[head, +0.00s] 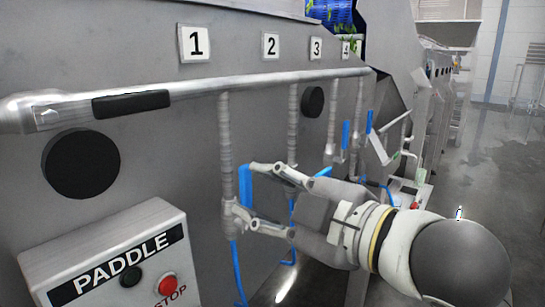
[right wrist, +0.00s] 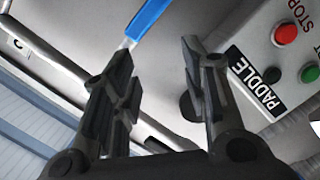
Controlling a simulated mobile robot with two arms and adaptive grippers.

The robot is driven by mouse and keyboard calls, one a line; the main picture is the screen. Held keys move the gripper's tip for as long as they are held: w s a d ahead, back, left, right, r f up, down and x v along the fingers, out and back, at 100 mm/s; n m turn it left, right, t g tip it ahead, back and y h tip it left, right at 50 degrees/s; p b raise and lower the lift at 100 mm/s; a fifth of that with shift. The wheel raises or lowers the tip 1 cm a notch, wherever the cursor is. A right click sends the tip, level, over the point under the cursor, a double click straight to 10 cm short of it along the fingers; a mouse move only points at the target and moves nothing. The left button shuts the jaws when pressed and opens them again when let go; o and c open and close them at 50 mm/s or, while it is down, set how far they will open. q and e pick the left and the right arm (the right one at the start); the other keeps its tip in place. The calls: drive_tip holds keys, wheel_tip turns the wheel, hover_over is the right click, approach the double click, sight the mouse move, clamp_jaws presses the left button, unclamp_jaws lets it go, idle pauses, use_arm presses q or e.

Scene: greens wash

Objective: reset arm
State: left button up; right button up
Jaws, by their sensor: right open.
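My right gripper (head: 262,196) reaches in from the right, in front of the grey machine wall, with its fingers spread open. A blue valve handle (head: 246,187) on the first vertical pipe (head: 226,150) is at its fingertips. In the right wrist view the open fingers (right wrist: 153,65) are empty, and the blue handle (right wrist: 148,18) shows beyond and between the tips. I cannot tell whether a finger touches it. My left gripper is not in view.
A horizontal pipe (head: 210,84) runs along the wall below number plates 1 to 4. A PADDLE control box (head: 115,250) with green and red buttons stands at the lower left. More blue handles (head: 346,134) hang farther along. Open floor (head: 480,160) lies at the right.

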drive_tip(key=d+f+m+g+h, duration=0.15)
drive_tip(key=d+f+m, duration=0.25)
drive_tip(key=f, duration=0.7)
drive_tip(key=d+f+m+h, duration=0.3)
drive_tip(key=d+f+m, duration=0.1)
drive_tip(key=f, duration=0.7)
drive_tip(key=d+f+m+g+h, duration=0.1)
drive_tip(key=d+f+m+h, duration=0.25)
drive_tip(key=f, duration=0.65)
drive_tip(key=s+d+f+m+g+h, duration=0.25)
drive_tip(key=s+d+f, duration=0.25)
drive_tip(key=s+f, duration=0.45)
drive_tip(key=s+d+f+m+g+h, duration=0.1)
drive_tip(key=s+d+f+m+g, duration=0.35)
drive_tip(key=s+f, duration=0.5)
wheel_tip(320, 180, down, 30)
drive_tip(key=s+r+n+b, duration=0.1)
drive_tip(key=b, duration=0.4)
drive_tip(key=s+d+f+b, duration=0.1)
drive_tip(key=s+f+b, duration=0.1)
drive_tip(key=s+f, duration=0.6)
drive_tip(key=s+d+f+g+b, duration=0.1)
drive_tip(key=s+d+f+b, duration=0.1)
drive_tip(key=s+f, duration=0.7)
drive_tip(key=shift+d+f, duration=0.15)
drive_tip(key=shift+f, duration=1.95)
